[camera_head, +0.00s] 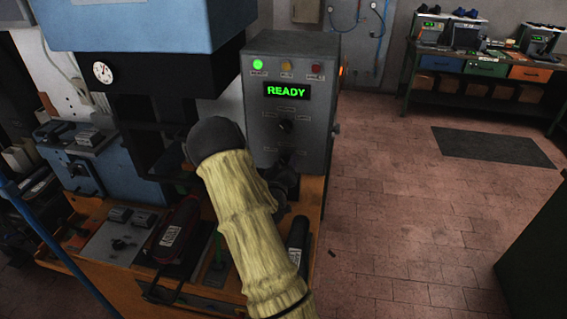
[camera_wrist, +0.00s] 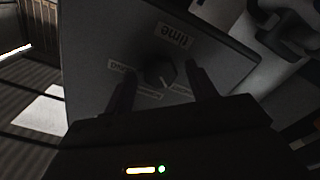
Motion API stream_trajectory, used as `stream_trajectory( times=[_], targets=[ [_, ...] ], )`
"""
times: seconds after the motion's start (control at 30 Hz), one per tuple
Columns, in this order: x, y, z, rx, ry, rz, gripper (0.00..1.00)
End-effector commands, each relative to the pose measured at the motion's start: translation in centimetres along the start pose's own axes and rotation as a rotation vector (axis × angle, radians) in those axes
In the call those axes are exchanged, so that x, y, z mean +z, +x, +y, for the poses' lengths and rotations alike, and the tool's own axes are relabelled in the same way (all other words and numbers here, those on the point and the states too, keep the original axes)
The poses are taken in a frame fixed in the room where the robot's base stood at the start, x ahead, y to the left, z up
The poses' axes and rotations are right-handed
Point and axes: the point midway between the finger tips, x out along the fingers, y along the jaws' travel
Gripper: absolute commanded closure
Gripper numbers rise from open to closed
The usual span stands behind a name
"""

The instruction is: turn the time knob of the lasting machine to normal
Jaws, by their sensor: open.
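The time knob (camera_wrist: 160,75) is a small dark round knob on the grey control panel (camera_wrist: 95,30), below a tilted white "time" label (camera_wrist: 174,36) in the wrist view. Smaller setting labels sit around it, too blurred to read surely; a pale mark shows on the knob, but its setting is unclear. My gripper (camera_wrist: 161,84) is open, one finger on each side of the knob; I cannot tell whether they touch it. In the head view my gripper (camera_head: 284,172) is at the lower panel and hides this knob.
The lasting machine's panel has a green READY display (camera_head: 286,90), a lit green lamp (camera_head: 258,65) and an upper knob (camera_head: 285,127). A dark red object (camera_head: 178,230) and a black cylinder (camera_head: 298,243) lie on the orange bench.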

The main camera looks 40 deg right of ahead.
Motion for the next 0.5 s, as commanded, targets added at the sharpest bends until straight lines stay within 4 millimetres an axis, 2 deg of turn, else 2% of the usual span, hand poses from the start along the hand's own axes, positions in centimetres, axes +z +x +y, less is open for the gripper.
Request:
stream_trajectory(
  times=[0.17,0.27,0.4,0.5],
  targets=[
    [0.04,-0.01,-0.03,0.0,0.0,0.0,0.43],
    [0.03,-0.02,-0.03,0.0,0.0,0.0,0.59],
    [0.02,-0.03,-0.03,0.0,0.0,0.0,0.86],
    [0.02,-0.03,-0.04,0.0,0.0,0.0,0.88]
  ],
)
